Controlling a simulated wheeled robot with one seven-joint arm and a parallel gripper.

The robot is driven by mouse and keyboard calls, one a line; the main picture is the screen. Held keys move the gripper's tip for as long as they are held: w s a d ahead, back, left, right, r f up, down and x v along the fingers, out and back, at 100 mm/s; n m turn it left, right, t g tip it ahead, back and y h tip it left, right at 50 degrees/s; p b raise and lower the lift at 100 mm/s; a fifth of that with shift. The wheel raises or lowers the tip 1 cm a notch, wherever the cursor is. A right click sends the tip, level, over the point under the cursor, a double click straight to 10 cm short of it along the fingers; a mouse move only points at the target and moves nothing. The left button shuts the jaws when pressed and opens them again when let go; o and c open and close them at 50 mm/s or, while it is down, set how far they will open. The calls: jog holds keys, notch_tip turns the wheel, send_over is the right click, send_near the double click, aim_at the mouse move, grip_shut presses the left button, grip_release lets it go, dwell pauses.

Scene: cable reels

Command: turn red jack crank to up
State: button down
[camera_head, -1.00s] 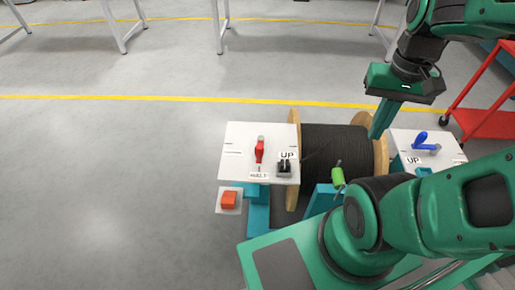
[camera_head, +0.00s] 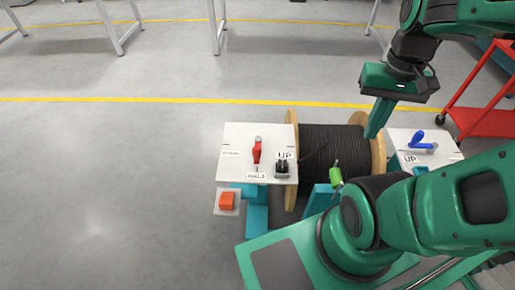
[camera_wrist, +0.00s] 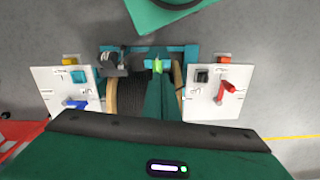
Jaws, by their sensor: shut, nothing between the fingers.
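The red jack crank (camera_head: 257,151) stands on the white panel (camera_head: 230,166) left of the cable reel. It lies roughly along the panel's depth, above a label that seems to read HALF. A label UP is at the panel's right side, by a black switch (camera_head: 281,168). In the wrist view the red crank (camera_wrist: 227,90) is on the right panel. My gripper (camera_head: 373,133) is shut and empty, pointing down above the right flange of the reel, well right of the red crank and apart from it. In the wrist view its fingers (camera_wrist: 158,75) extend over the reel.
The black cable reel (camera_head: 326,146) has wooden flanges. A second panel with a blue crank (camera_head: 423,140) stands right of it. An orange-red button (camera_head: 227,200) is below the left panel. A red cart (camera_head: 484,121) is at right. The floor at left is free.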

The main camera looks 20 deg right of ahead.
jog(key=c, duration=2.4)
grip_release()
jog(key=shift+c, duration=0.2)
jog(key=o, duration=0.5)
jog(key=shift+s+r, duration=0.15)
jog(key=shift+s, duration=0.15)
jog(key=o, duration=0.5)
jog(key=shift+w+r, duration=0.1)
jog(key=w+a+f+n+h, duration=0.1)
jog(key=w+f, duration=0.1)
jog(key=w, duration=0.5)
jog(key=shift+a, duration=0.25)
jog(key=n, duration=0.4)
send_over(257, 147)
jog(key=shift+y, duration=0.4)
notch_tip(257, 147, down, 14)
jog(key=shift+r, duration=0.1)
notch_tip(257, 147, down, 11)
jog(key=shift+r, duration=0.1)
